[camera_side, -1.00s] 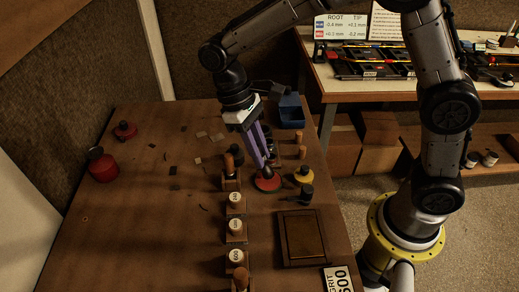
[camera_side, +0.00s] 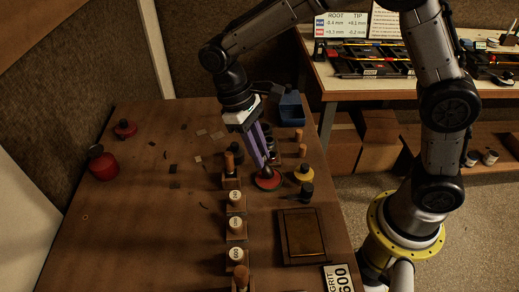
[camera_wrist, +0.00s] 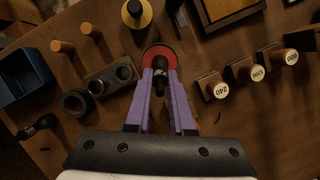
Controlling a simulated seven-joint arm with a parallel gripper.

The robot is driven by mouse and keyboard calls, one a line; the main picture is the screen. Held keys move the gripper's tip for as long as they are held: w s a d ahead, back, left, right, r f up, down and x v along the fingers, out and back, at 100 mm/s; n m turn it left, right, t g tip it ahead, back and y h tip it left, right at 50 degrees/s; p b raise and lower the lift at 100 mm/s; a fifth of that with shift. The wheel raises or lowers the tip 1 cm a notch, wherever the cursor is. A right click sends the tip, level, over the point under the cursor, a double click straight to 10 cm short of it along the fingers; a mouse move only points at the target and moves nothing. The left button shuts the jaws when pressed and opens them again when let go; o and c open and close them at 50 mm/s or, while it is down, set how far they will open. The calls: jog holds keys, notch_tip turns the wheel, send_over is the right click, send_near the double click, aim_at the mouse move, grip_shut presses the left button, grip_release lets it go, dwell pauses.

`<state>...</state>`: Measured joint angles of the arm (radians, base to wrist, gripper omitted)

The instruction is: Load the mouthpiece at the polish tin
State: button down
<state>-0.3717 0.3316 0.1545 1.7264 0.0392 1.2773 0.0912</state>
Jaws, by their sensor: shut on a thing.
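The polish tin (camera_wrist: 160,50) is a round red tin with a dark middle. It stands on the brown bench and also shows in the side view (camera_side: 268,184). My gripper (camera_wrist: 160,76), with long purple fingers, is shut on a small dark piece, which I take to be the mouthpiece (camera_wrist: 160,69). The fingers point down at the tin, and the piece is over or in it. I cannot tell whether it touches the polish. In the side view my gripper (camera_side: 266,168) hides most of the piece.
Wooden blocks with numbered knobs (camera_wrist: 247,81) stand in a row beside the tin. A yellow-collared jar (camera_side: 304,173), a dark tray (camera_side: 302,237), a blue bin (camera_side: 291,108) and dark rings (camera_wrist: 78,103) are close by.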

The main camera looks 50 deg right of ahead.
jog(key=shift+f, duration=0.4)
dwell(1.1)
jog(key=shift+r, duration=3.6)
